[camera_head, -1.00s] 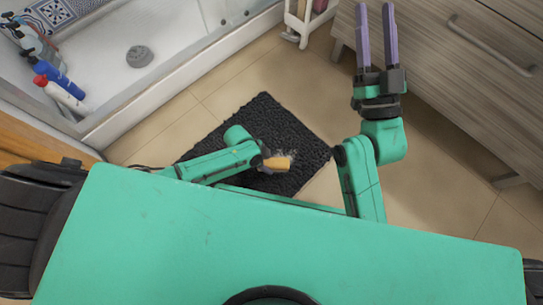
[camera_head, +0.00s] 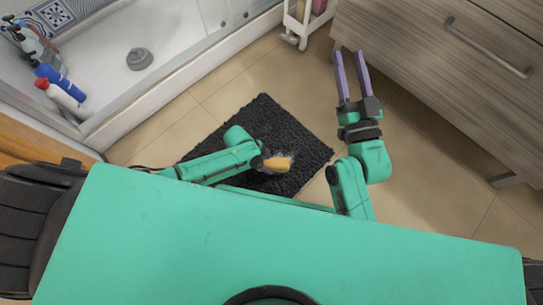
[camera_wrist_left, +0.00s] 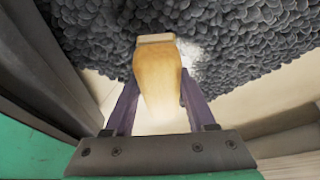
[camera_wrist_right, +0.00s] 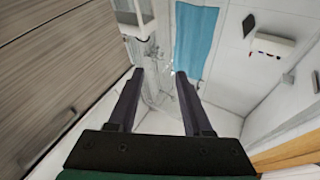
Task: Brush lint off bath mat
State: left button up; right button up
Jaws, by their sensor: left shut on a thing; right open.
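The black, nubby bath mat (camera_head: 283,125) lies on the beige tiled floor, partly hidden by my left arm. My left gripper (camera_wrist_left: 155,95) is shut on a wooden brush (camera_wrist_left: 157,68). In the head view the brush (camera_head: 278,164) is over the right part of the mat, beside a patch of pale lint (camera_head: 292,155). Pale lint (camera_wrist_left: 190,50) also shows on the mat (camera_wrist_left: 245,45) in the left wrist view. I cannot tell whether the brush touches the mat. My right gripper (camera_head: 350,75) is open and empty, raised right of the mat.
A wood-grain drawer cabinet (camera_head: 430,65) stands at the right, near my right gripper. A white shower tray (camera_head: 190,55) with several bottles (camera_head: 60,85) is at the upper left. A small white cart (camera_head: 298,25) stands at the top. Floor is clear right of the mat.

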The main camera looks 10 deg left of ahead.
aim_at(271, 163)
pick_arm(q)
jog(key=shift+r, duration=0.25)
jog(key=shift+r+p, duration=0.25)
jog(key=shift+p, duration=0.25)
jog(key=shift+r+p, duration=0.4)
jog(key=shift+p, duration=0.05)
jog(key=shift+r, duration=0.1)
jog(key=shift+r+p, duration=0.4)
jog(key=shift+p, duration=0.15)
jog(key=shift+r, duration=0.2)
pick_arm(e)
jog(key=s+a+f+g, duration=0.1)
jog(key=s+f+g, duration=0.3)
jog(key=f, duration=0.6)
jog(key=s+a+f+m+g+h, duration=0.1)
jog(key=s+f+g, duration=0.3)
jog(key=s+f, duration=0.4)
jog(key=shift+s+f+h, duration=0.2)
jog(key=shift+f+h, duration=0.1)
jog(key=shift+f, duration=1.35)
